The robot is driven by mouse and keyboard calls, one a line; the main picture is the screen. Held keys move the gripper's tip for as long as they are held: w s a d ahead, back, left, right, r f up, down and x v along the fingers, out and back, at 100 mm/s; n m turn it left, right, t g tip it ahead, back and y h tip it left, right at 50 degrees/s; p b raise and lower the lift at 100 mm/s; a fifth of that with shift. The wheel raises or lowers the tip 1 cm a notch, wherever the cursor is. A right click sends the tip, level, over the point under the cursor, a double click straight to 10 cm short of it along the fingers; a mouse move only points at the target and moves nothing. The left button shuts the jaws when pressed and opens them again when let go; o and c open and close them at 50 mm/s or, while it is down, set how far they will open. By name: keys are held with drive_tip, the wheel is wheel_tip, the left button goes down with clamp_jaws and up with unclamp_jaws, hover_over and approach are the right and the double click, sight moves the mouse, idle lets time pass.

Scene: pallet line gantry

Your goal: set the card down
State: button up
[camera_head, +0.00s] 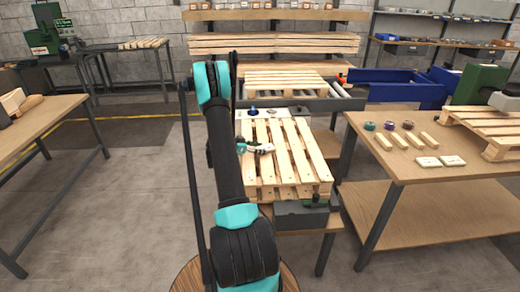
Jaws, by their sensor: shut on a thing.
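My gripper (257,148) is in the middle of the view, over the wooden slatted pallet (290,170) on the line. It is shut on a small pale piece (266,148), which I take to be the card. The piece is small and partly hidden by the gripper, so its print and outline are unclear. I cannot tell whether it touches the slats. My arm covers the pallet's left side. Two white card-like pieces (427,161) (453,160) lie side by side on the right workbench (425,133).
Several wood blocks (404,141) and small round spools (388,126) are on the right workbench, beside another pallet (490,128). A further pallet (290,83) lies on the conveyor behind. Grey floor (110,215) is open at left.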

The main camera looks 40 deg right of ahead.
drive_tip(key=o, duration=1.1)
drive_tip(key=shift+f, duration=0.1)
drive_tip(key=s+a+r+n+t+y, duration=0.15)
drive_tip(key=a+r, duration=0.25)
drive_tip(key=a, duration=0.4)
drive_tip(key=a+r+n+y, duration=0.1)
drive_tip(key=a+r+n, duration=0.2)
drive_tip(key=a+r, duration=0.35)
drive_tip(key=s+a+n+t+y, duration=0.1)
drive_tip(key=s+a+n+y, duration=0.2)
drive_tip(key=s+a+n, duration=0.2)
drive_tip(key=s+a+n+t+y, duration=0.2)
drive_tip(key=s+a+n+y, duration=0.2)
drive_tip(key=s+a, duration=0.7)
drive_tip(key=s+a+n+t+y, duration=0.2)
drive_tip(key=s+a+n+y, duration=0.2)
drive_tip(key=s+a, duration=0.5)
drive_tip(key=shift+s+a+f+n, duration=0.1)
drive_tip(key=shift+a+n, duration=0.5)
drive_tip(key=shift+a, duration=0.35)
drive_tip(key=shift+a+f+n, duration=0.1)
drive_tip(key=shift+a+n, duration=0.45)
drive_tip(key=shift+a, duration=0.4)
